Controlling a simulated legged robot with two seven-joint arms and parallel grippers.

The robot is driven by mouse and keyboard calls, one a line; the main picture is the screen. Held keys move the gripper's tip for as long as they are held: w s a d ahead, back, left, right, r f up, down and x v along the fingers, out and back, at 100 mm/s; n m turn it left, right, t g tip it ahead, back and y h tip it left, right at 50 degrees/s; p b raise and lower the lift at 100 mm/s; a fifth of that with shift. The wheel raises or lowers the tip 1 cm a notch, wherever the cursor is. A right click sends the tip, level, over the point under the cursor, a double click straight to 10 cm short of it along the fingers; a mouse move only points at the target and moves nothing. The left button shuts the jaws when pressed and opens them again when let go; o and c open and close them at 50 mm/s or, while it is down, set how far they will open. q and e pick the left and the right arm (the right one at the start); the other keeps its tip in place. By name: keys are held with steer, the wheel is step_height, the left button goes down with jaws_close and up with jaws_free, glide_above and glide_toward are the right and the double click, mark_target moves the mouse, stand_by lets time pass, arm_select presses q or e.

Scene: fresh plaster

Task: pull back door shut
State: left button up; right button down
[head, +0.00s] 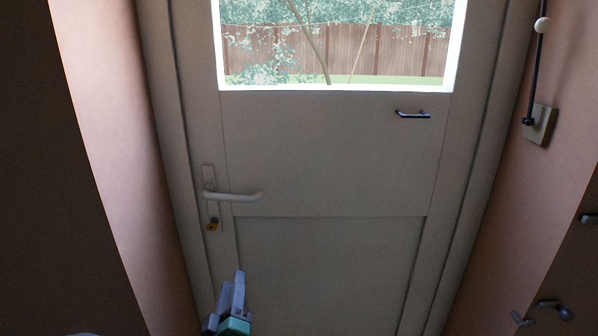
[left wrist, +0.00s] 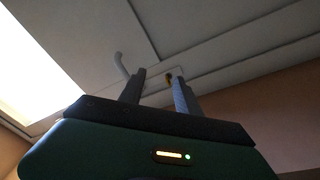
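The back door (head: 320,160) fills the middle of the head view, grey-beige with a window in its upper part. It sits in its frame, with no gap that I can make out. A pale lever handle (head: 232,196) is on its left side, with a brass lock cylinder (head: 212,225) below. A small dark pull handle (head: 412,114) is under the window at right. My left gripper (head: 231,292) is below the lever, apart from it. In the left wrist view its two fingers (left wrist: 158,92) are spread and empty, with the lever (left wrist: 121,64) beyond them. My right gripper is not in view.
Pinkish plaster walls (head: 115,150) stand close on both sides of the door. A switch box with a dark rod (head: 540,124) is on the right wall. Several dark knobs or handles (head: 555,309) show at the lower right. A fence shows through the window.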

arm_select(q)
steer(key=s+f+m+g+h, duration=0.3)
steer(key=s+f+m+g, duration=0.6)
steer(key=s+f+g, duration=0.55)
steer(key=s+a+f+m+g, duration=0.1)
steer(key=s+f+m+g, duration=0.15)
steer(key=s, duration=0.65)
steer(key=w+p+v, duration=0.2)
steer(key=p+v, duration=0.9)
steer(key=w+d+r+p+v, duration=0.1)
steer(key=w+p+v, duration=0.1)
steer(key=p+v, duration=0.8)
steer(key=shift+w+r+y+p, duration=0.3)
steer(key=shift+w+r+p, duration=0.1)
steer(key=shift+p, duration=0.75)
steer(key=shift+d, duration=0.1)
